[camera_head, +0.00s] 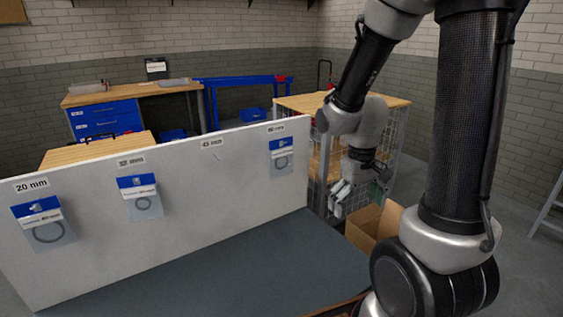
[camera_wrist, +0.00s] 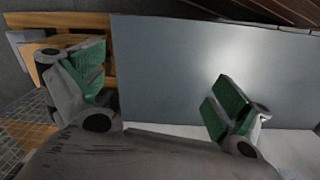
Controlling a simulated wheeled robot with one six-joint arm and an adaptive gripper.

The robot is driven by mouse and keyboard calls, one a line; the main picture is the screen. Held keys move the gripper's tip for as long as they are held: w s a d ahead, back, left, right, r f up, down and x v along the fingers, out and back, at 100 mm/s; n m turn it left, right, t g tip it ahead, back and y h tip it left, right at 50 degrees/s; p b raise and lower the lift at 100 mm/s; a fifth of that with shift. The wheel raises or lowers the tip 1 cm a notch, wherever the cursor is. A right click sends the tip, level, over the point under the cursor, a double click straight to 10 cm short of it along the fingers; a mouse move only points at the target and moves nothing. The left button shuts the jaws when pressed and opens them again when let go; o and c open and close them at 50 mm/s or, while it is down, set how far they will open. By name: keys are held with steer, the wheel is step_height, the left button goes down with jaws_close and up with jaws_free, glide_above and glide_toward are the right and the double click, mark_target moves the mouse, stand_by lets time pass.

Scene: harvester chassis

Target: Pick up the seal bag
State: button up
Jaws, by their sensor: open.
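Three seal bags hang on a white upright panel (camera_head: 180,215) in the head view. Each is a clear bag with a blue and white header and a dark ring: one under the 20 mm label (camera_head: 45,222), one under the second label (camera_head: 140,197), one under the rightmost label (camera_head: 281,157). No bag hangs under the 45 mm label (camera_head: 212,143). My gripper (camera_head: 360,193) is right of the panel's right end, apart from every bag.
A dark grey tabletop (camera_head: 240,275) lies in front of the panel. An open cardboard box (camera_head: 371,226) stands at its right, below my gripper. A wire-mesh cart (camera_head: 398,140) is behind my gripper. A workbench with blue drawers (camera_head: 105,118) stands further back.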

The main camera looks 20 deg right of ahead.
steer(key=w+f+n+t, duration=0.1)
steer(key=w+f+t, duration=0.2)
steer(key=w+f, duration=0.9)
steer(key=n+t+y, duration=0.2)
steer(key=t+y, duration=0.3)
steer(key=t, duration=1)
glide_toward(283, 160)
steer(key=x, duration=1)
steer(key=shift+w+a, duration=0.2)
steer(key=shift+w, duration=0.1)
steer(key=c, duration=0.7)
